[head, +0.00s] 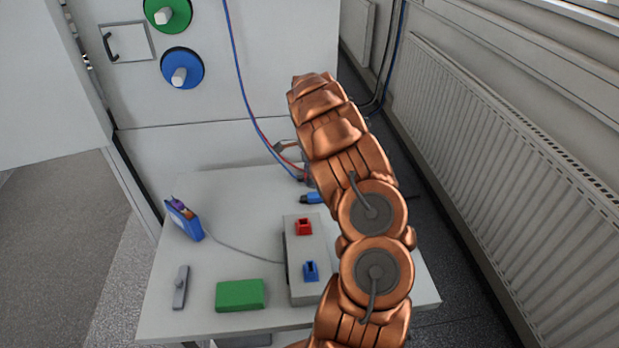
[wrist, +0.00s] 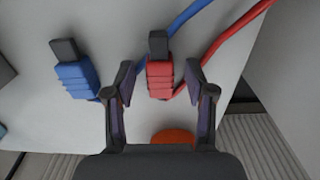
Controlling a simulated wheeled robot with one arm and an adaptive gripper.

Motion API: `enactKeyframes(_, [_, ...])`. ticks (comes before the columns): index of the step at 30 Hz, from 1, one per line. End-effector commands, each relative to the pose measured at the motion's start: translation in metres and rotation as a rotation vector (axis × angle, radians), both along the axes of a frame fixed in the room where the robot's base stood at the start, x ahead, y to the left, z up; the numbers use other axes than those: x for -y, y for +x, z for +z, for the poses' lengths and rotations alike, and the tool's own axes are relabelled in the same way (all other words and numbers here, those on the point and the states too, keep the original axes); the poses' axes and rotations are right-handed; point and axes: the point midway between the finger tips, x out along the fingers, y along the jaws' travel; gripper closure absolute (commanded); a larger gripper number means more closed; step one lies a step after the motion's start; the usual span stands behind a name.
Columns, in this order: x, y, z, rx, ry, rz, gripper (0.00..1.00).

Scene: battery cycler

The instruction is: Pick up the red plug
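The red plug (wrist: 160,82) has a ribbed red body and a dark tip. In the wrist view it lies between the two fingers of my gripper (wrist: 159,76), with visible gaps on both sides. My gripper is open and not closed on it. A red cable runs from the plug to the upper right. The blue plug (wrist: 76,80) lies to the left, outside the fingers. In the head view the blue plug (head: 311,198) shows beside my arm, which mostly hides the red plug and the gripper.
A grey box with a red socket (head: 304,227) and a blue socket (head: 311,270) stands on the table (head: 190,322). A green block (head: 240,295), a blue meter (head: 184,220) and a grey tool (head: 181,287) lie to the left. A radiator (head: 500,150) is on the right.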

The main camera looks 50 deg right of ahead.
Motion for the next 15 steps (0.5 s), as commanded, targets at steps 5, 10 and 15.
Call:
enactKeyframes(5, [-0.0001,0.0001,0.0001,0.000,0.000,0.000,0.67])
enactKeyframes(10, [-0.0002,0.0001,0.0001,0.000,0.000,0.000,0.84])
enactKeyframes(15, [-0.0002,0.0001,0.0001,0.000,0.000,0.000,1.00])
